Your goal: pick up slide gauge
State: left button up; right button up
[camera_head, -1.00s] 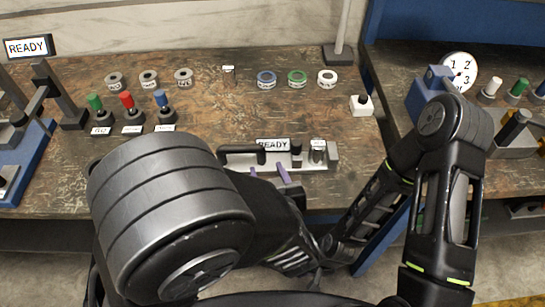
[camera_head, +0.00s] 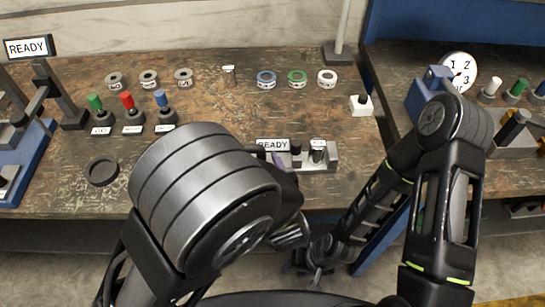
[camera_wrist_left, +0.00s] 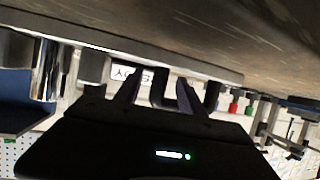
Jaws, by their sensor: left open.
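In the left wrist view the open fingers (camera_wrist_left: 147,80) are beside a black bracket-like handle (camera_wrist_left: 197,92); contact is unclear. The chrome cylinder (camera_wrist_left: 46,70) also shows there. My right gripper (camera_head: 310,262) is low, before the bench, its jaws unclear.
Several ring-shaped parts and a small metal cylinder (camera_head: 229,75) stand at the back. Coloured knobs (camera_head: 128,103) stand at the left. A black ring (camera_head: 102,172) lies front left. A white button box (camera_head: 361,105) stands right of the fixture. The bench centre is clear.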

pick_arm(q)
jog(key=shift+c, duration=0.4)
grip_shut()
dwell(0.9)
jog(key=shift+w+r, duration=0.1)
jog(key=shift+r, duration=0.05)
